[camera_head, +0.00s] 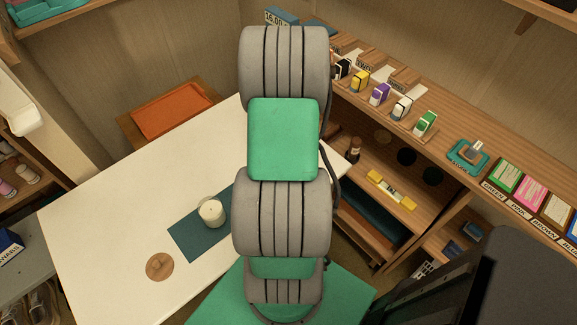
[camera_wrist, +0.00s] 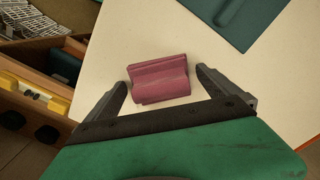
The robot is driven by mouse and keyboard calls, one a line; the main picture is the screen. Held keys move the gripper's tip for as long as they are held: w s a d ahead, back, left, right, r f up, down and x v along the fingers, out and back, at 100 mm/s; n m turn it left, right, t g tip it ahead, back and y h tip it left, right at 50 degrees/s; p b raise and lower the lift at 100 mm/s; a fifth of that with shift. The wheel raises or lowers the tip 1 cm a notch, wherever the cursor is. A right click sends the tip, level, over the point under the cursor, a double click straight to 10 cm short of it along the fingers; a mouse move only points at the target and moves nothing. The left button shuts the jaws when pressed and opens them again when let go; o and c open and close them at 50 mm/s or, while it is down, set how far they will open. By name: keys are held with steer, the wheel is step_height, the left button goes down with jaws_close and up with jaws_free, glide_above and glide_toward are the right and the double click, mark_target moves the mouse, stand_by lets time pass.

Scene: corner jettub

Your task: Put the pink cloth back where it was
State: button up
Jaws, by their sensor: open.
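The pink cloth (camera_wrist: 160,79), a folded dusky-pink bundle, lies on the white table (camera_wrist: 125,42) in the wrist view. My gripper (camera_wrist: 162,80) is open, with one finger on each side of the cloth. The right finger is close to the cloth's end; I cannot tell whether either finger touches it. In the head view my arm hides the cloth and gripper. On the right shelf are labelled places with coloured pieces: a green one (camera_head: 503,176), a pink one (camera_head: 530,192) above a label reading PINK, and a brown one (camera_head: 558,209).
A white candle (camera_head: 212,212) stands on a dark teal mat (camera_head: 187,245) on the table, near a round wooden disc (camera_head: 160,267). A wooden shelf unit (camera_head: 440,128) with small coloured boxes lies beyond the table's right edge. A yellow-ended bar (camera_head: 391,190) rests on its lower shelf.

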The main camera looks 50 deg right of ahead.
step_height(320, 180, up, 12)
steer(key=r, duration=0.1)
steer(key=w+a+r+n+t, duration=0.1)
steer(key=w+a+r+n, duration=0.25)
steer(key=a, duration=0.45)
steer(key=w+a+r+n+t, duration=0.1)
steer(key=w+a+r+n, duration=0.3)
steer(key=a, duration=0.5)
steer(key=a+r+n+t, duration=0.1)
steer(key=a+n, duration=0.3)
steer(key=a, duration=1)
steer(key=shift+s+a+r, duration=0.25)
steer(key=shift+a+r, duration=0.05)
steer(key=shift+r, duration=0.1)
